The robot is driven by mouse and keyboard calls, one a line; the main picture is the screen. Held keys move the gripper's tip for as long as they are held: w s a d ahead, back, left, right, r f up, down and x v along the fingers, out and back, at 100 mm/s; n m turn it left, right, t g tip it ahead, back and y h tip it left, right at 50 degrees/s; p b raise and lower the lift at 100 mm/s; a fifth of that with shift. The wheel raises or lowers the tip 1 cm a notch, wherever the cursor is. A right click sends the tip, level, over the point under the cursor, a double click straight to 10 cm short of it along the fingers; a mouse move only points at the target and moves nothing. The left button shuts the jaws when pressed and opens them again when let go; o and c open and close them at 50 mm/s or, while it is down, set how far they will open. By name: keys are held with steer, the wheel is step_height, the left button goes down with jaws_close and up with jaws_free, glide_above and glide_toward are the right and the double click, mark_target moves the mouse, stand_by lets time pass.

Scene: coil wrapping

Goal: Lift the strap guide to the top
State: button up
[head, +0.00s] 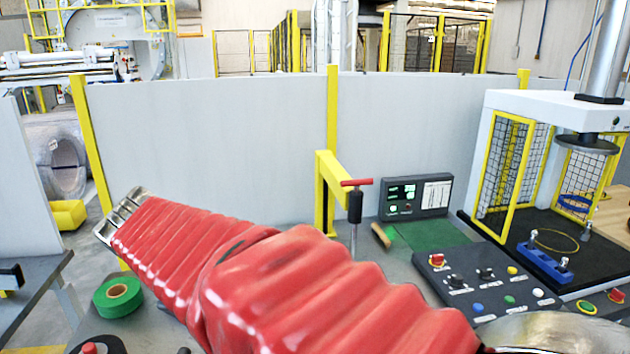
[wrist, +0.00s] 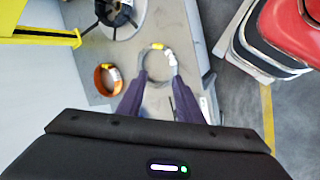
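I cannot tell for sure which part is the strap guide. A yellow bracket (head: 330,175) on a yellow post stands at the middle of the head view, with a red T-handle (head: 356,183) on a black grip and thin rod beside it. In the wrist view a yellow beam (wrist: 40,36) enters from the upper left. My gripper (wrist: 156,82) points down with its two dark fingers apart. A thin ring (wrist: 146,70) with yellow and white parts shows beyond the fingertips; I cannot tell the gap to it. My red-sleeved arm hides much of the bench in the head view.
A green tape roll (head: 118,297) lies at the lower left. An orange ring (wrist: 98,82) lies left of the fingers. A control panel (head: 480,285), a display (head: 416,198) and a caged press (head: 500,150) stand on the right. A grey wall (head: 210,150) runs behind.

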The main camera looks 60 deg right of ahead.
steer(key=w+d+r+n+g+h, duration=0.1)
steer(key=d+r+g+h, duration=0.15)
steer(key=d, duration=0.65)
steer(key=w+d+r+n+g+h, duration=0.1)
steer(key=d+r+g+h, duration=0.2)
steer(key=d, duration=0.7)
steer(key=n+g+h, duration=0.1)
steer(key=g, duration=0.7)
glide_toward(371, 181)
steer(key=v, duration=0.3)
steer(key=shift+w+d+f, duration=0.1)
steer(key=shift+w+f, duration=0.2)
steer(key=shift+w, duration=0.05)
steer(key=x, duration=1.3)
steer(key=shift+s+d, duration=0.2)
steer(key=shift+d, duration=0.15)
steer(key=shift+c, duration=0.2)
jaws_close()
